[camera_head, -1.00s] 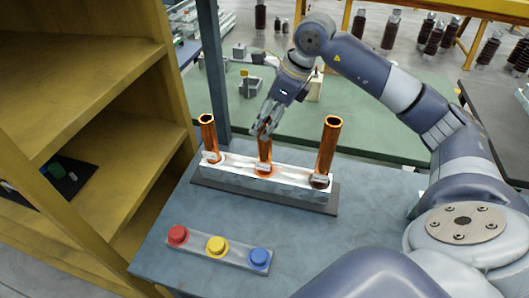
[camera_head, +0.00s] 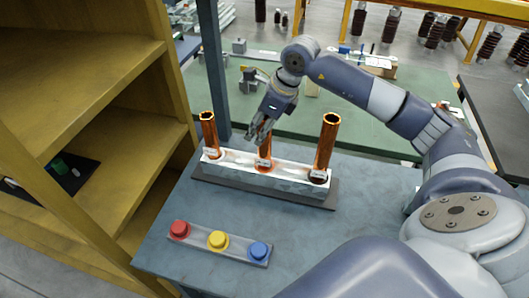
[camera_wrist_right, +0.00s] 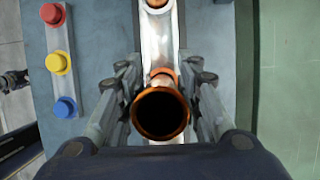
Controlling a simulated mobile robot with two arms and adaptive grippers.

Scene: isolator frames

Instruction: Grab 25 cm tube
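Three copper tubes of different heights stand upright in a pale holder (camera_head: 222,169) on the table: a left tube (camera_head: 209,131), a middle tube (camera_head: 266,150) and a tall right tube (camera_head: 327,142). My right gripper (camera_head: 262,138) is at the upper part of the middle tube and hides much of it. In the right wrist view its fingers (camera_wrist_right: 162,85) lie on both sides of a tube with a dark open end (camera_wrist_right: 160,113). They look open, with small gaps beside the tube. Another tube (camera_wrist_right: 158,4) shows at the top edge. My left gripper is not in view.
A strip with a red button (camera_head: 179,229), a yellow button (camera_head: 217,240) and a blue button (camera_head: 258,250) lies in front of the holder. Yellow shelves (camera_head: 100,120) stand at the left, and a dark post (camera_head: 214,75) rises behind the holder. The table's right part is clear.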

